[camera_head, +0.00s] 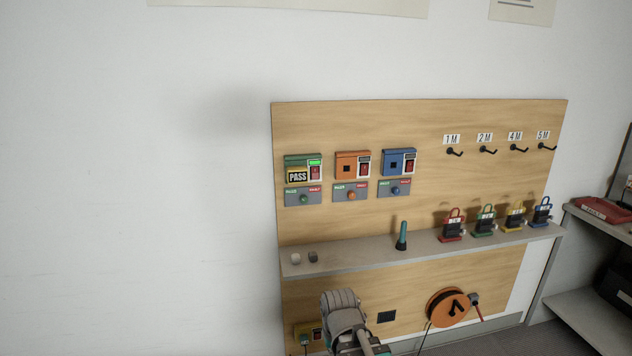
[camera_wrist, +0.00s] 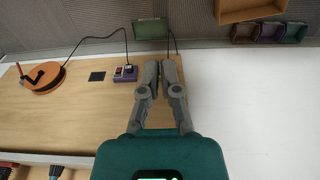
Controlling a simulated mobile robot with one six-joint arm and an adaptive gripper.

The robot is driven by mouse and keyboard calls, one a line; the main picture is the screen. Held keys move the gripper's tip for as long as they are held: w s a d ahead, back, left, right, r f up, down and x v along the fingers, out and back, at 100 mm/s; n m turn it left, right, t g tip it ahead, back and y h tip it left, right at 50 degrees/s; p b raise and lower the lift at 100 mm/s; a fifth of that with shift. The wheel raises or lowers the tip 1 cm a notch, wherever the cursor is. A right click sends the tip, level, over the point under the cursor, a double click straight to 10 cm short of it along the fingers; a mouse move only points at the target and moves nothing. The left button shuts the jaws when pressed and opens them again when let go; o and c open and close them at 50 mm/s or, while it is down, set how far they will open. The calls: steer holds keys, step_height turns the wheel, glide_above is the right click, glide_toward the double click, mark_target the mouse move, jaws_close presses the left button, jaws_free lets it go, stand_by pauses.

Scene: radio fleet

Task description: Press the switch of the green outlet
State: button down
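The green outlet (camera_head: 302,158) is at the left of three outlets in the head view.
An orange outlet (camera_head: 346,164) and a blue outlet (camera_head: 398,161) are beside it. The shelf (camera_head: 365,252) below juts out and holds a teal-topped stick (camera_head: 402,236) and several padlocks. An orange cable reel (camera_head: 447,307) hangs lower. The wall at left is clear.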

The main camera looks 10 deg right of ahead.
steer(key=w+d+r+t, duration=0.1)
steer(key=w+r+t, duration=0.35)
steer(key=w, duration=0.55)
steer(key=w+d+r+t, duration=0.1)
steer(key=w+r+t, duration=0.4)
steer(key=w, duration=0.5)
steer(key=w+r+t, duration=0.3)
steer(key=r+t, duration=0.3)
steer(key=r, duration=0.3)
steer(key=w+d+r+t, duration=0.1)
steer(key=w+r+t, duration=0.2)
steer(key=r+t, duration=0.4)
steer(key=shift+r, duration=0.95)
steer(key=shift+d, duration=0.1)
steer(key=shift+w, duration=0.15)
